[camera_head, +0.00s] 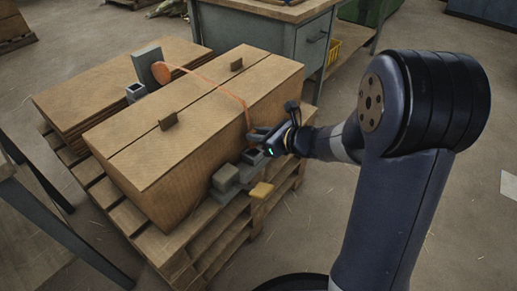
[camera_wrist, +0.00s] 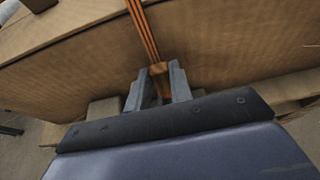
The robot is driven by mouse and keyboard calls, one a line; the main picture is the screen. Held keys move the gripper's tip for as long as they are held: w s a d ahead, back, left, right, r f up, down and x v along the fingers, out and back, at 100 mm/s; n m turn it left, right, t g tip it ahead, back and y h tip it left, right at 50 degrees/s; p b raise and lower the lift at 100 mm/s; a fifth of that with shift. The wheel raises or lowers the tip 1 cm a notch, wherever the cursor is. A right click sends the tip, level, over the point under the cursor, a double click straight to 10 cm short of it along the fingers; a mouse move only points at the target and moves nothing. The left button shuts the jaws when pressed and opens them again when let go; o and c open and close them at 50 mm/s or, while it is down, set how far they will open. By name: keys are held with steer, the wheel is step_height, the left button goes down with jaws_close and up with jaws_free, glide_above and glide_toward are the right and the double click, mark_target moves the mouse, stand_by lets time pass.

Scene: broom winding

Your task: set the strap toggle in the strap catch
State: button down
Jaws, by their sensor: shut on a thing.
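An orange strap (camera_head: 220,85) runs from a reel (camera_head: 162,72) at the far side, over the top of a large cardboard box, and down the near side. In the wrist view the strap (camera_wrist: 143,30) comes down the box wall to a small orange-brown toggle (camera_wrist: 158,70). My gripper (camera_wrist: 160,84) is shut on the toggle, close in front of the box wall. In the head view my gripper (camera_head: 258,137) is beside the box's near right side. A grey block (camera_head: 226,178), which may be the strap catch, sits low at the box's near side, left of my gripper and apart from it.
The cardboard box (camera_head: 180,150) stands on a wooden pallet (camera_head: 205,240) with a flat cardboard stack (camera_head: 105,85). A grey workbench (camera_head: 285,40) stands behind. Floor to the right is open.

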mark_target(254, 144)
steer(key=shift+f+b, duration=0.75)
steer(key=shift+f, duration=1.25)
steer(key=shift+f+b, duration=0.2)
steer(key=shift+b, duration=0.1)
steer(key=c, duration=1.3)
jaws_free()
steer(key=shift+o, duration=0.2)
steer(key=shift+r, duration=0.15)
steer(key=shift+r+p, duration=0.2)
steer(key=shift+p, duration=0.25)
steer(key=p+v, duration=0.2)
steer(key=v, duration=1)
steer(key=shift+f, duration=0.2)
